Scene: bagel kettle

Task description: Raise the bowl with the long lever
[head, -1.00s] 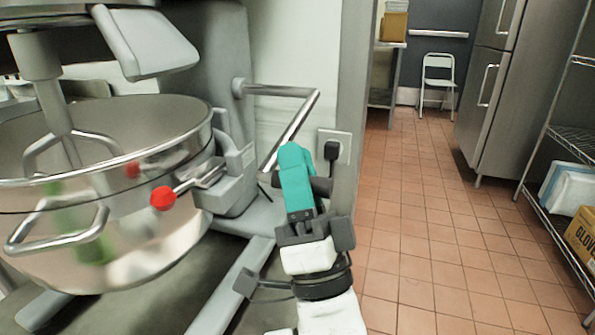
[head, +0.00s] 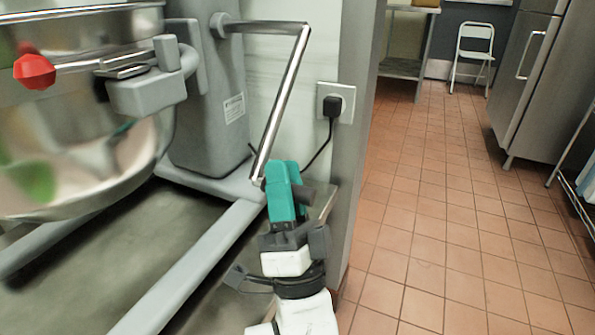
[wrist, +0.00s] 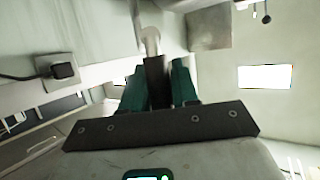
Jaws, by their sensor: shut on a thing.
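The big steel mixer bowl (head: 85,165) is at the left in the head view, cut off by the frame edge. Its bracket (head: 145,92) sits against the grey column (head: 208,110). The long bent lever (head: 280,100) runs from the column to the right, then slants down toward the floor. My gripper (head: 288,185), with teal fingers, is shut on the dark grip at the lever's lower end. The wrist view shows this dark grip (wrist: 157,82) between the two teal fingers, with the pale metal lever (wrist: 150,40) beyond it.
The mixer's grey base leg (head: 195,265) runs along the floor left of my arm. A wall socket with a black plug (head: 333,105) and hanging cord is close to the lever. Open tiled floor (head: 440,220) lies to the right, with a chair (head: 474,50) and steel fridge (head: 525,80) beyond.

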